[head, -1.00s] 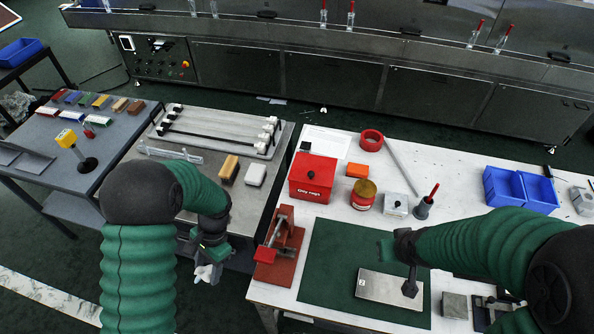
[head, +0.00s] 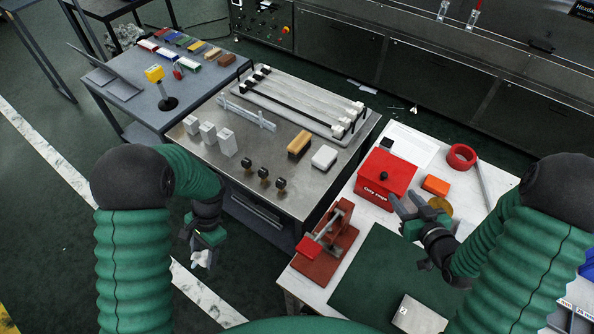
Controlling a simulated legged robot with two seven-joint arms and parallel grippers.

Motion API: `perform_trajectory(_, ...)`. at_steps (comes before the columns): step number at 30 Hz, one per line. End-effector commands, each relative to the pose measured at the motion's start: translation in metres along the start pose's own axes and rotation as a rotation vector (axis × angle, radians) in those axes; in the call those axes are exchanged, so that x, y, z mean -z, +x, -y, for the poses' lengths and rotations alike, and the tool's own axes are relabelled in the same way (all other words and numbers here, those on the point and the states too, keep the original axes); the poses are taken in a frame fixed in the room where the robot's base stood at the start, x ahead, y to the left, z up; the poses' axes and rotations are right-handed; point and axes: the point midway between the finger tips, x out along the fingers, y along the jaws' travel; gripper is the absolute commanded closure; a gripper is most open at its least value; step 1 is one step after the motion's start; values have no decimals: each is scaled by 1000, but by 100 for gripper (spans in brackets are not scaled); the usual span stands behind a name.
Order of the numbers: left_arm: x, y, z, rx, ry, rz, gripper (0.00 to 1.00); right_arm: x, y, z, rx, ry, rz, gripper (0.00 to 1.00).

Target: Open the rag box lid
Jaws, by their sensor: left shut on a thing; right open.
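The rag box (head: 377,193) is a red box marked "Oily rags" on the white bench, with a small black knob on its red lid (head: 392,169). The lid lies shut on the box. My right gripper (head: 403,203) is open, at the box's front right corner in the picture. Its fingers point up toward the lid and cover part of that side. I cannot tell whether they touch the box. My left gripper (head: 203,257) is shut on a small white thing (head: 201,261), low over the floor at the left, well away from the box.
An orange block (head: 436,185) and a partly hidden round tin (head: 440,206) stand right of the box. A red roll (head: 462,157) lies behind. A red clamp fixture (head: 326,243) and green mat (head: 375,275) are in front. A steel table (head: 275,145) stands left, across a gap.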

Motion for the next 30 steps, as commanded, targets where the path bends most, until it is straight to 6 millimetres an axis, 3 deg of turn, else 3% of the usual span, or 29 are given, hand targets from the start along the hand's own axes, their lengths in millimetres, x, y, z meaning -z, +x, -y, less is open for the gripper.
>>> perform_trajectory(1, 9, 21, 0, 0, 0, 0, 81, -10, 8, 0, -1, -6, -5, 58)
perform_trajectory(7, 23, 55, 0, 1, -1, -1, 81, -8, 15, 2, -7, -4, -5, 58)
perform_trajectory(9, 19, 45, 0, 1, -1, -1, 81, -2, 31, 2, -3, -2, 1, 58)
perform_trajectory(18, 19, 46, 0, 0, 0, 0, 81, -1, 90, 1, -5, 0, 1, 58)
perform_trajectory(29, 19, 46, 0, 1, -1, -1, 81, 0, 100, 1, -7, 0, -1, 58)
perform_trajectory(30, 19, 46, 0, 1, -1, 0, 81, 0, 100, 1, -7, 0, 0, 62)
